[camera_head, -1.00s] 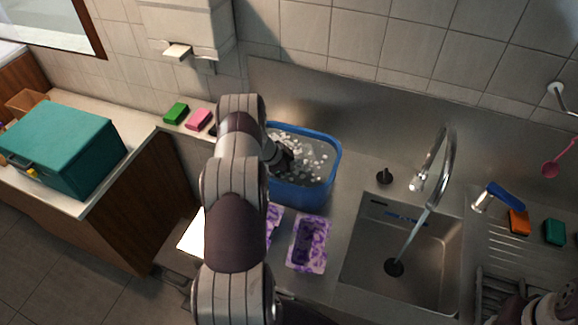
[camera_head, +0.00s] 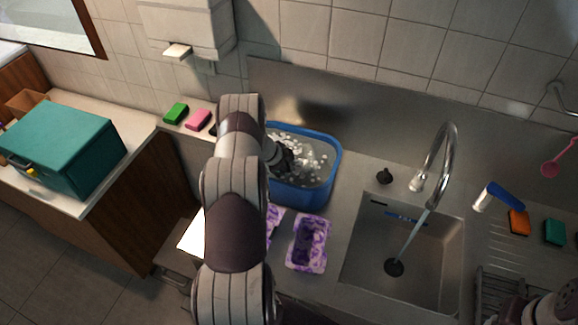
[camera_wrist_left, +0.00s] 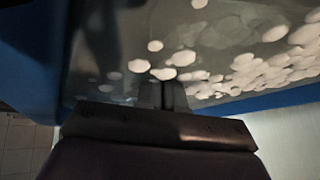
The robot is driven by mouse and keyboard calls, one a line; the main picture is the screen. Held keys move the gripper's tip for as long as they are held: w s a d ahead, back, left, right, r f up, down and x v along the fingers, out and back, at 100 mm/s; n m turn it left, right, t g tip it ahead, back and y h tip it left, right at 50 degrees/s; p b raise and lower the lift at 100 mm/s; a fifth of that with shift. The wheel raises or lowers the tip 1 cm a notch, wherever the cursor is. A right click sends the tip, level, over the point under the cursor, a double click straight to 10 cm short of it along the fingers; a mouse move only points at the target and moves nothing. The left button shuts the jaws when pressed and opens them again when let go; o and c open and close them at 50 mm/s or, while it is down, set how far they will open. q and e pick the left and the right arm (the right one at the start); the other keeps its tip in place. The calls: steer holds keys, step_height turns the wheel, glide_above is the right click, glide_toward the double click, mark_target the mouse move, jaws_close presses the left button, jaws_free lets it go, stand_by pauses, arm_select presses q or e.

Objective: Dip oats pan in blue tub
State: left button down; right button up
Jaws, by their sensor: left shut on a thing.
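The blue tub (camera_head: 337,165) stands on the metal counter left of the sink, with water and many white bits floating in it. My left gripper (camera_head: 284,158) reaches down into the tub at its left side, and its fingertips are partly hidden by my arm. In the left wrist view the gripper (camera_wrist_left: 163,94) is at the water among the white bits, beside the blue tub wall (camera_wrist_left: 30,70). It is shut on a thin dark part, taken to be the oats pan's handle. The pan's body cannot be made out. My right gripper is not in view; part of that arm shows at the lower right.
Purple-and-white trays (camera_head: 309,243) lie in front of the tub. The sink (camera_head: 366,265) with a running curved faucet (camera_head: 448,160) is to the right. Sponges (camera_head: 176,112) lie behind on the left. A teal box (camera_head: 65,140) stands on the left counter.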

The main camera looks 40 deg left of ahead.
arm_select(q)
steer(key=shift+s+d+f+h, duration=0.15)
steer(key=shift+s+d+f, duration=0.15)
steer(key=shift+f, duration=0.2)
steer(key=shift+s+d+f+h, duration=0.15)
steer(key=shift+s+d+f, duration=0.15)
steer(key=shift+f, duration=0.15)
steer(key=shift+r+p, duration=0.35)
step_height(320, 180, up, 14)
steer(key=a+p, duration=0.1)
steer(key=p, duration=0.8)
steer(key=shift+w, duration=0.45)
